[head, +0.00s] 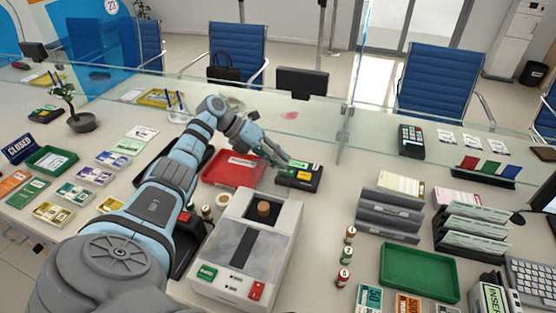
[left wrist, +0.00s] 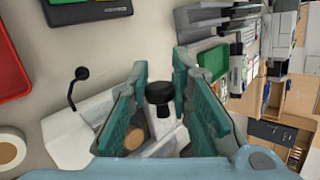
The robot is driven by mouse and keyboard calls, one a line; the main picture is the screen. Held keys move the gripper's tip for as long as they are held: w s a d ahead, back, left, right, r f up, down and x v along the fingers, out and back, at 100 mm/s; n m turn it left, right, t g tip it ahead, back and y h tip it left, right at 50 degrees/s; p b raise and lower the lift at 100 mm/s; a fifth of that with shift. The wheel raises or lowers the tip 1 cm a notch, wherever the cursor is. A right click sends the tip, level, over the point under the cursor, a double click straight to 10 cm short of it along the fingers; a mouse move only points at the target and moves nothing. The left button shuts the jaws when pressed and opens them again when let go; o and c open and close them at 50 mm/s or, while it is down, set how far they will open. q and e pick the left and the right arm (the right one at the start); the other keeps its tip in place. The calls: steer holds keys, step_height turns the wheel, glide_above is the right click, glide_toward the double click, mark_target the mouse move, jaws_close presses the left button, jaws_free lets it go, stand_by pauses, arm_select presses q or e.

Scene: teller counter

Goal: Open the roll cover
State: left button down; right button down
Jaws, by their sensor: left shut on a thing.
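The white and grey machine (head: 245,250) stands at the front middle of the counter, with a dark strip along its top and green and red buttons at its front. A brown cylinder (head: 264,209) shows at its back end. My left gripper (head: 277,158) is beyond the machine's back end in the head view. In the left wrist view its teal fingers (left wrist: 160,95) are shut on a black knob (left wrist: 158,92). The white machine body (left wrist: 75,135) shows behind the fingers, which partly hide it. I cannot tell how the roll cover sits. My right gripper is not in view.
A red tray (head: 232,170) and a black device (head: 299,177) lie behind the machine. A paper roll (left wrist: 10,150) is close beside it. A glass screen (head: 350,105) crosses behind.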

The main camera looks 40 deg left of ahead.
arm_select(q)
steer(key=c, duration=1.8)
jaws_free()
steer(key=shift+s+f, duration=0.1)
steer(key=shift+f, duration=0.1)
steer(key=o, duration=0.3)
steer(key=shift+a, duration=0.1)
steer(key=shift+o, duration=0.2)
steer(key=shift+a, duration=0.1)
steer(key=v, duration=1.1)
steer(key=shift+a+r, duration=0.3)
